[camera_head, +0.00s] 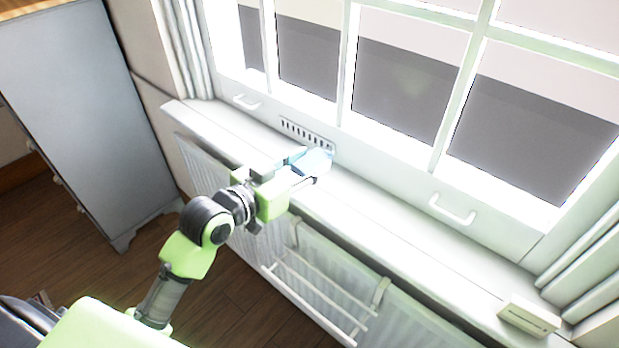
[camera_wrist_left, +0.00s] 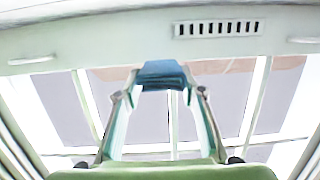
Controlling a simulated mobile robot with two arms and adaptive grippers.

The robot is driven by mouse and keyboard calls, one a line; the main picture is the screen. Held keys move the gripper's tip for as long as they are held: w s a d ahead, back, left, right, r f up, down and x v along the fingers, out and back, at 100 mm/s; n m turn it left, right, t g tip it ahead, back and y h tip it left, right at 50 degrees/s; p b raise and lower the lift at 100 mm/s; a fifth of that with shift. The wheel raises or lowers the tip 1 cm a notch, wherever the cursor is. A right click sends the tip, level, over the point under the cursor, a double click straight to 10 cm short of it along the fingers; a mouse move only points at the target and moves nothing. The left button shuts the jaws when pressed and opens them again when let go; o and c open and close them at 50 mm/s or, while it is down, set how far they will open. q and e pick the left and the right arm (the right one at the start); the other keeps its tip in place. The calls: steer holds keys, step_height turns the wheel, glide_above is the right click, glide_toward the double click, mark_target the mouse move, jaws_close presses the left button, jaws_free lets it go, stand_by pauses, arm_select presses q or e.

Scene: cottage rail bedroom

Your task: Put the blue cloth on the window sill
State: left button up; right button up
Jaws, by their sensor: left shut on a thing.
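The blue cloth (camera_head: 316,161) is light blue in the head view, at the tip of my left gripper (camera_head: 303,168). My left gripper is shut on it and reaches over the white window sill (camera_head: 384,220). In the left wrist view the cloth (camera_wrist_left: 162,74) is a darker blue folded piece between the fingertips of the left gripper (camera_wrist_left: 164,90). I cannot tell whether the cloth touches the sill. My right gripper is not in view.
A radiator (camera_head: 199,160) and a white drying rack (camera_head: 318,297) are below the sill. A small pale box (camera_head: 529,316) sits at the sill's right end. The window frame with its handles (camera_head: 451,210) rises behind. A grey cabinet (camera_head: 72,110) stands at left. Much of the sill is bare.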

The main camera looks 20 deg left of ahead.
arm_select(q)
steer(key=w+f, duration=0.2)
steer(key=w+a+f, duration=0.1)
steer(key=w+f, duration=0.1)
steer(key=f, duration=0.1)
steer(key=shift+w+a+f, duration=0.1)
steer(key=shift+a+f, duration=0.05)
steer(key=shift+f, duration=0.05)
steer(key=f, duration=0.3)
steer(key=shift+w+a+f, duration=0.1)
steer(key=shift+w+f, duration=0.1)
steer(key=shift+f, duration=0.1)
steer(key=shift+f+b, duration=0.15)
steer(key=shift+b, duration=0.15)
steer(key=o, duration=1)
